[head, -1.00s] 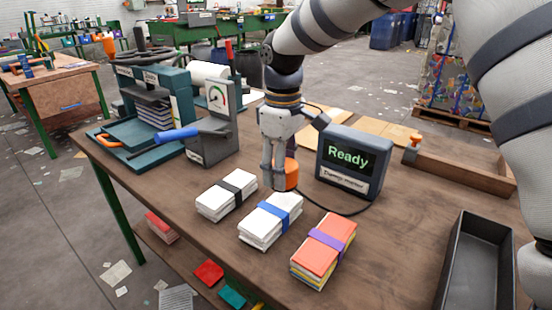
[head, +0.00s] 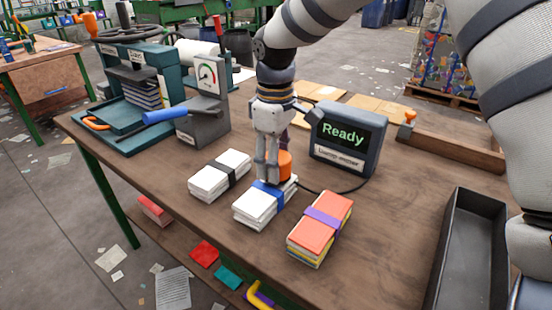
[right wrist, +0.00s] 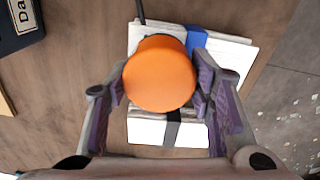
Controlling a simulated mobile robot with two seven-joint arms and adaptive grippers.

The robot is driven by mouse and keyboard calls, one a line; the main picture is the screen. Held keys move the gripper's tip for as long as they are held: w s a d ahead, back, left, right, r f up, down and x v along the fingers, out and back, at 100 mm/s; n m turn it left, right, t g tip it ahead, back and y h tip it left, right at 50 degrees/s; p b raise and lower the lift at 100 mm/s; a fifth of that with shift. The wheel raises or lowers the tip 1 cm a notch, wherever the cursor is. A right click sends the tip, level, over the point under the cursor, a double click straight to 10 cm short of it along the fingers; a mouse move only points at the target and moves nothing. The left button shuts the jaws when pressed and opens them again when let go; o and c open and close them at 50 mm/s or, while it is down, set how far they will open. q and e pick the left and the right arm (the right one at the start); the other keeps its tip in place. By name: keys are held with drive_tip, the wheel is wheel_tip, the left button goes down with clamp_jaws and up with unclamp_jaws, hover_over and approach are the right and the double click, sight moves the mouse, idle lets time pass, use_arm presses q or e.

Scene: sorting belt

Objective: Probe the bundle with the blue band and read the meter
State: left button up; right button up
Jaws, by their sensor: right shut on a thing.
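The bundle with the blue band (head: 252,209) is a stack of white paper lying on the table, between two other bundles. My right gripper (head: 268,178) is shut on the orange probe (head: 285,165) and is at the far edge of that bundle. I cannot tell whether the probe touches the paper. In the right wrist view the orange probe top (right wrist: 160,75) sits between the fingers and hides part of the white bundle (right wrist: 232,60). The meter (head: 345,141) stands behind, its screen showing "Ready" in green. My left gripper is not in view.
A white bundle with a black band (head: 208,182) lies left, and an orange-topped bundle with a purple band (head: 316,226) lies right. A dark cable runs from the probe to the meter. A dark empty tray (head: 440,270) is at right; a press (head: 130,130) and gauge stand (head: 205,125) are at left.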

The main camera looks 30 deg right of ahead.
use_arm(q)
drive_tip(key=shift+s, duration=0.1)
use_arm(e)
drive_tip(key=shift+f, duration=0.55)
idle(0.9)
wheel_tip(320, 180, up, 7)
drive_tip(key=shift+f+p, duration=0.1)
drive_tip(key=shift+p, duration=0.5)
drive_tip(key=shift+r, duration=0.75)
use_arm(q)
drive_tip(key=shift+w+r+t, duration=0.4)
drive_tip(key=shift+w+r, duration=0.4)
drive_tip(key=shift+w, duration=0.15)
